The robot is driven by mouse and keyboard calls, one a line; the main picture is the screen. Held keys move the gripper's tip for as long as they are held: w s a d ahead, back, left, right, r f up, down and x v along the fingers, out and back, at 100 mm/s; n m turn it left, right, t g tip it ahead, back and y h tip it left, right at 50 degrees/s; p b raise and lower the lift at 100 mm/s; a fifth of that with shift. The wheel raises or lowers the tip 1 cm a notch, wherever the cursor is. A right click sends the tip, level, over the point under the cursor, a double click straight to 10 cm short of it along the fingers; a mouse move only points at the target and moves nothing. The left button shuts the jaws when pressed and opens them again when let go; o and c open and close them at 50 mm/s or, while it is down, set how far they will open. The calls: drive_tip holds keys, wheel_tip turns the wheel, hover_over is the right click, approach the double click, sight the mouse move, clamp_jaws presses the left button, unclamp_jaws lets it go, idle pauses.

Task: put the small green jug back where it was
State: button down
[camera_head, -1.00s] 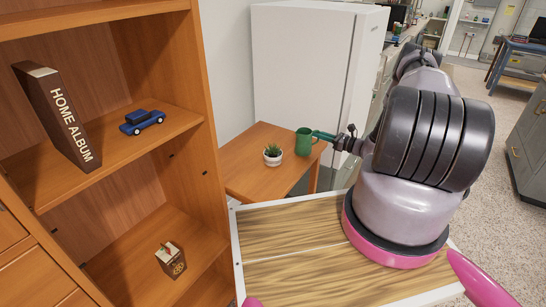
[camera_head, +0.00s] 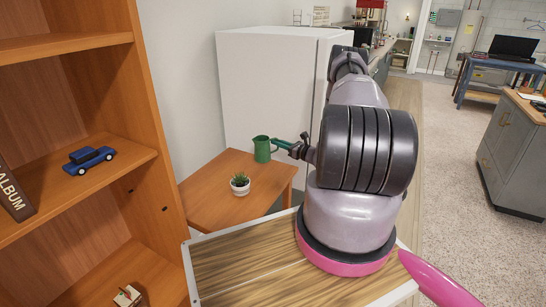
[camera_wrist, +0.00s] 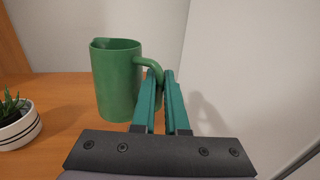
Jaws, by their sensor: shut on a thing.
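The small green jug (camera_head: 262,149) is at the back of the small wooden table (camera_head: 210,205), near the white fridge. In the wrist view the jug (camera_wrist: 116,82) is upright, with its handle on the right. My gripper (camera_head: 277,145) reaches it from the right. In the wrist view my gripper's green fingers (camera_wrist: 160,88) are shut on the jug's handle. The jug's base shows against the table top; I cannot tell whether it touches or hangs just above it.
A potted succulent (camera_head: 240,184) stands on the table in front of the jug. The white fridge (camera_head: 268,95) is behind. A wooden shelf unit (camera_head: 150,120) on the left holds a blue toy car (camera_head: 88,160). The table's left part is bare.

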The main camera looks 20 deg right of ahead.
drive_tip(key=shift+f, duration=2.5)
drive_tip(key=shift+f, duration=0.15)
drive_tip(key=c, duration=0.9)
unclamp_jaws()
drive_tip(key=shift+c, duration=0.2)
